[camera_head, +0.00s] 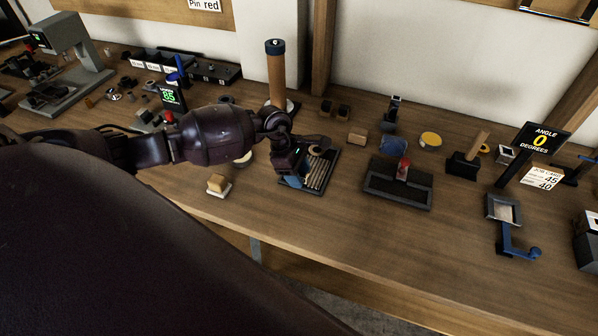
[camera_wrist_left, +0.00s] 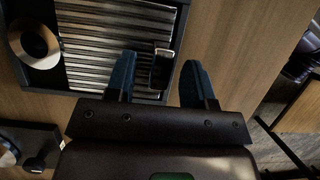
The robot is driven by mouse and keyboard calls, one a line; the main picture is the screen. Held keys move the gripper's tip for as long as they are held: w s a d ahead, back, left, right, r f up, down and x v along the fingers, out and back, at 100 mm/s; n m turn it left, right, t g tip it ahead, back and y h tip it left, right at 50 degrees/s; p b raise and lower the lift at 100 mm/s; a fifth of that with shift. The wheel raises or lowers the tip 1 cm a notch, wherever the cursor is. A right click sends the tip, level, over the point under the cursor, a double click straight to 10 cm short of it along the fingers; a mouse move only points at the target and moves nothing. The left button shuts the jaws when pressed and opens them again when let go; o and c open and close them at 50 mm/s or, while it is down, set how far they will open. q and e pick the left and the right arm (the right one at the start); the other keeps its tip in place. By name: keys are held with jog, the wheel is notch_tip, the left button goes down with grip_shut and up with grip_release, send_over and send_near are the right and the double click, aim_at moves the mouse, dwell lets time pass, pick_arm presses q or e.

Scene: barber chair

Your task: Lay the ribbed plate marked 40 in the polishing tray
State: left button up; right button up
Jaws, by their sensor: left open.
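My left gripper (camera_head: 292,178) is open above the near left part of a dark tray (camera_head: 335,163) with bright ribbed metal pieces (camera_head: 319,173) in it. In the left wrist view its blue fingers (camera_wrist_left: 160,64) stand either side of a small dark block with a bright metal end (camera_wrist_left: 163,48), at the right edge of the ribbed metal (camera_wrist_left: 105,45). I cannot tell whether the fingers touch it. No mark 40 is readable on any plate. Another dark tray (camera_head: 384,193) with a red-topped piece stands to the right; I cannot tell which is the polishing tray. My right gripper is not in view.
A vise-like fixture with a blue crank (camera_head: 517,247) stands at the right, by a display reading angle 0 (camera_head: 540,140) and a job card with 45 and 40 (camera_head: 541,178). A wooden block on a white base (camera_head: 218,186) lies left. The front bench is mostly clear.

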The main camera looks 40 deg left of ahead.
pick_arm(q)
jog(key=w+v, duration=0.1)
jog(key=v, duration=0.9)
jog(key=shift+s+a+r, duration=0.2)
jog(key=shift+s+r, duration=0.2)
jog(key=shift+s, duration=0.1)
